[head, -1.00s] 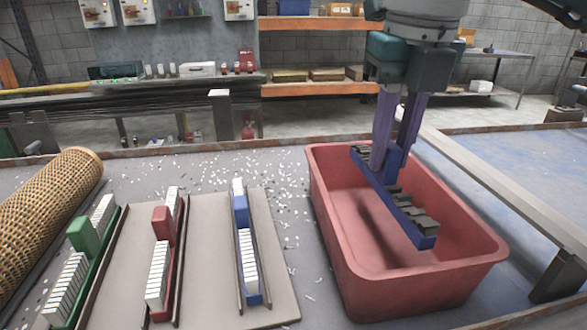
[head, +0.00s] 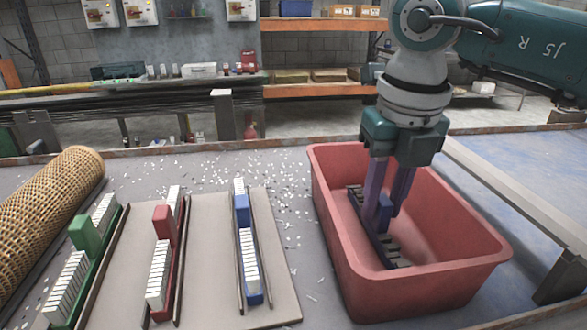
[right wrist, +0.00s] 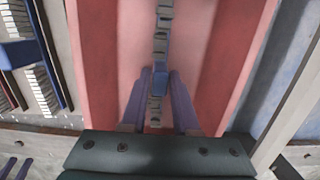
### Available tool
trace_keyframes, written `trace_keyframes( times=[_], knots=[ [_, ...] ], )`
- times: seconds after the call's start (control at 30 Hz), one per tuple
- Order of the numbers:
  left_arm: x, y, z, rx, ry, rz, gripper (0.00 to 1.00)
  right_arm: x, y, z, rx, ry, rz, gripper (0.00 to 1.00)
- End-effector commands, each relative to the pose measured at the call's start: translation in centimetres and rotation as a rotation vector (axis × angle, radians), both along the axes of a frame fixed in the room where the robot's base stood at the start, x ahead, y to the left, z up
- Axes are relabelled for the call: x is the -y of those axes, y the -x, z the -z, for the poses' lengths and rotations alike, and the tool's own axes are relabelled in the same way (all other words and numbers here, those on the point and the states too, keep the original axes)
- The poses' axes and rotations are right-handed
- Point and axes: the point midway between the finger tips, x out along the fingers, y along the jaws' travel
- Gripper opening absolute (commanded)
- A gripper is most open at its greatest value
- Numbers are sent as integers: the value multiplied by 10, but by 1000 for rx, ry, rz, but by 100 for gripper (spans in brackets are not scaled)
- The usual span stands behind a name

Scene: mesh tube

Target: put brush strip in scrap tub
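The brush strip (head: 371,230) has a blue bar, a blue middle grip block and dark grey, worn bristle tufts. It lies low inside the red scrap tub (head: 333,232), lengthwise, at or very near the floor. My right gripper (head: 384,208) reaches down into the tub with its purple fingers on either side of the grip block. It appears shut on the block. The right wrist view shows the strip's blue block (right wrist: 160,82) between the fingertips, with the pink tub floor (right wrist: 195,45) beneath.
A pale board (head: 208,245) left of the tub holds a red-handled strip (head: 160,250) and a blue-handled strip (head: 246,245) with white bristles. A green-handled strip (head: 82,250) and a woven mesh tube (head: 45,200) lie farther left. White bits litter the table.

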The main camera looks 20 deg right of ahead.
Motion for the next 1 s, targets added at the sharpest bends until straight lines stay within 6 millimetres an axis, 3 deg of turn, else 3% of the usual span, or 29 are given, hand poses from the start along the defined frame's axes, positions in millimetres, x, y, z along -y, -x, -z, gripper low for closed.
trace_keyframes(
  times=[0.2, 0.53, 1.0],
  knots=[
    [0, 0, 0, 0, -1, 1, 50, 0, 0, -1, 0, 0, 1, 52],
    [-2, 0, -3, -1, -10, 6, 50, 0, 0, -9, 2, 0, 0, 52],
    [-3, 0, -1, -1, -10, 7, 50, -3, 11, -103, 5, 0, 0, 52]
  ],
)
